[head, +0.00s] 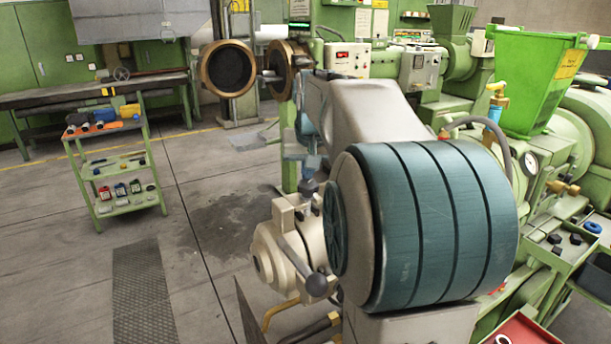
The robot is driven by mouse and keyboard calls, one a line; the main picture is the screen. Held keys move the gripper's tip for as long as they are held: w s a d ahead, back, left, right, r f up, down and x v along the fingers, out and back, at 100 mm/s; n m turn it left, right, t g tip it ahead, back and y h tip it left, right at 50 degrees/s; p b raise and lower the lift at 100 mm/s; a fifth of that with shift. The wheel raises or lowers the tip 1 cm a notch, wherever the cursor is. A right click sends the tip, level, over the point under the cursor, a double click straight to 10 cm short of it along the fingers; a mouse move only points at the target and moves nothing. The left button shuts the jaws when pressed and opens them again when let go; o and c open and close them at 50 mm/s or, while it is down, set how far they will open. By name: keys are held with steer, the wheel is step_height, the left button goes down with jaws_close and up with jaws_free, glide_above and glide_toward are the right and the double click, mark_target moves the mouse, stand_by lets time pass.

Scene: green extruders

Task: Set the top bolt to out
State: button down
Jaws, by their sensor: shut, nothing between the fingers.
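The cream-coloured extruder head (268,257) stands low in the middle, partly behind my arm. The top bolt (308,190) shows as a small dark piece at the head's upper side; whether it is in or out cannot be told. A lever with a dark ball knob (316,285) slants down across the head's front. My gripper (311,168) is small in the picture, pointing down just above the top bolt. It is shut and empty; whether it touches the bolt is unclear. My arm hides the head's right side.
A green hopper (535,75) and a pressure gauge (531,163) stand on the machine at right. A green shelf cart (115,165) with tools stands at left. A round bronze-rimmed flange (228,69) is behind. The floor left of the head is open.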

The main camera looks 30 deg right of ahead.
mark_target(314, 183)
steer(key=shift+s+f+t+b, duration=0.25)
steer(key=shift+s+t+b, duration=0.6)
steer(key=shift+b, duration=1.35)
steer(key=shift+s+f+t+b, duration=0.25)
steer(key=shift+s+t+b, duration=0.6)
steer(key=shift+b, duration=1.3)
steer(key=s+t+b, duration=0.1)
steer(key=b, duration=0.2)
steer(key=s+t+b, duration=0.1)
steer(key=b, duration=0.2)
steer(key=shift+s+f, duration=0.25)
steer(key=shift+f, duration=0.05)
steer(key=s+t+b, duration=0.1)
steer(key=b, duration=0.2)
steer(key=s+f+t+b, duration=0.1)
steer(key=b, duration=0.3)
steer(key=s+t+b, duration=0.1)
steer(key=s+b, duration=0.1)
steer(key=b, duration=0.1)
steer(key=shift+f+m+t, duration=0.3)
steer(key=shift+m, duration=0.1)
steer(key=shift+s+d+f+b, duration=0.1)
steer(key=shift+s+b, duration=0.05)
steer(key=shift+b, duration=0.3)
steer(key=shift+f, duration=0.1)
